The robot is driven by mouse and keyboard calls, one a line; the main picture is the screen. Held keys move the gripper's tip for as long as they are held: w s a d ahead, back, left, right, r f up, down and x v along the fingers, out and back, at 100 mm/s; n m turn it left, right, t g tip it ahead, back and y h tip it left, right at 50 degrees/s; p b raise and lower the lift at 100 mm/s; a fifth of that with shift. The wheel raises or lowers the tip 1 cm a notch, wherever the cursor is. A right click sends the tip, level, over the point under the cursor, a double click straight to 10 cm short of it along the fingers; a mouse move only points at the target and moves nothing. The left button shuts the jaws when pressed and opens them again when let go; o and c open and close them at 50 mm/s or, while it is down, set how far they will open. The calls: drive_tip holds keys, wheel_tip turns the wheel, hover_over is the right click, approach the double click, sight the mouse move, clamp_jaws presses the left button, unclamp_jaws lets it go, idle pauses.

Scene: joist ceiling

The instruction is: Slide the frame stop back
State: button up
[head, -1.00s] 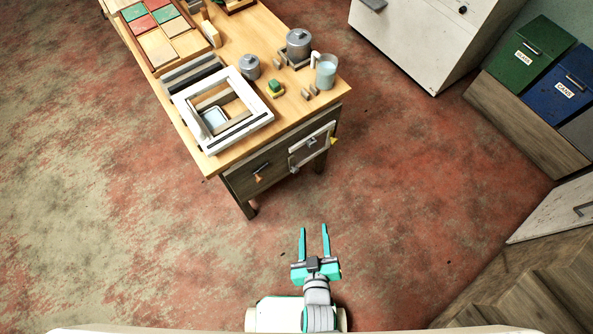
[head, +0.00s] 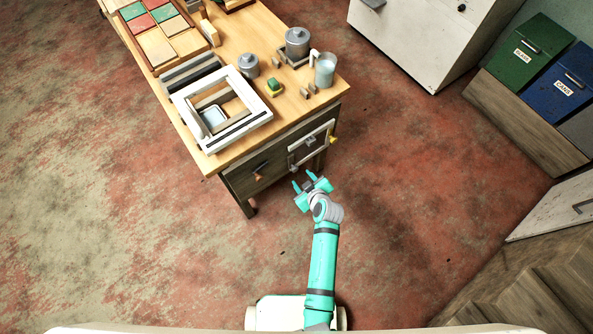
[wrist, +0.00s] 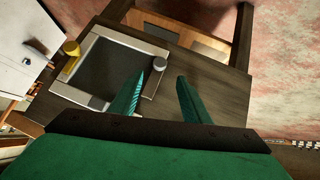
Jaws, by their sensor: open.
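A pale square frame (head: 328,127) with a dark middle is mounted on the table's front side. In the wrist view the same frame (wrist: 70,94) fills the upper left. A small grey block (head: 311,141) sits on it and may be the stop; in the wrist view a grey block (wrist: 152,80) lies at the frame's edge. A yellow piece (head: 333,140) is at another edge, also in the wrist view (wrist: 71,48). My gripper (head: 304,179) is open and empty in front of this side. In the wrist view its fingertips (wrist: 170,74) are near the grey block, with contact unclear.
The wooden table (head: 236,46) carries a larger white frame (head: 258,118), a grey pot (head: 297,42), a jug (head: 325,70) and a tile tray (head: 147,62). An orange knob (head: 258,177) is left of the mounted frame. The floor around the table is clear.

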sight(295, 170)
drive_tip(key=x, duration=0.9)
drive_tip(key=shift+w+f, duration=0.25)
drive_tip(key=shift+f, duration=0.05)
